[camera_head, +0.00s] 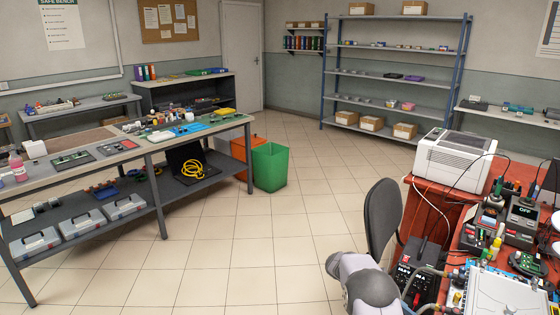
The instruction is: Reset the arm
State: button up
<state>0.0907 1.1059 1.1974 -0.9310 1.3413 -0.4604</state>
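Part of my own arm (365,280), pale and grey, shows at the bottom of the view, left of the red-brown desk. My gripper is not in this view, so I cannot see its fingers or whether it holds anything. A white-topped unit (500,293) sits at the front edge of the desk, cut off by the frame. A grey hose (428,270) runs beside it from the left, near small yellow fittings.
The red-brown desk (418,212) at right carries a white printer (453,158) and crowded bench devices. A dark chair (382,215) stands close behind my arm. A long workbench (100,168) is at left, with green (270,167) and orange bins beside it. The middle floor is clear.

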jog(key=s+a+f+m+y, duration=0.25)
jog(key=s+a+f, duration=0.25)
jog(key=s+f, duration=0.3)
jog(key=s+a+f+m+g+y, duration=0.1)
jog(key=s+a+f+m+y, duration=0.1)
jog(key=s+a+m+y, duration=0.45)
jog(key=s+a+r+m+t+y+p, duration=0.1)
jog(key=s+a+r+p, duration=0.4)
jog(key=s+a+r, duration=0.8)
jog(key=w+r+t+p, duration=0.4)
jog(key=r, duration=0.8)
notch_tip(320, 180, down, 19)
jog(key=b, duration=1.9)
jog(key=shift+d+f+b, duration=0.2)
jog(key=shift+d+b, duration=0.15)
jog(key=shift+b, duration=0.05)
notch_tip(320, 180, down, 25)
jog(key=b, duration=2.5)
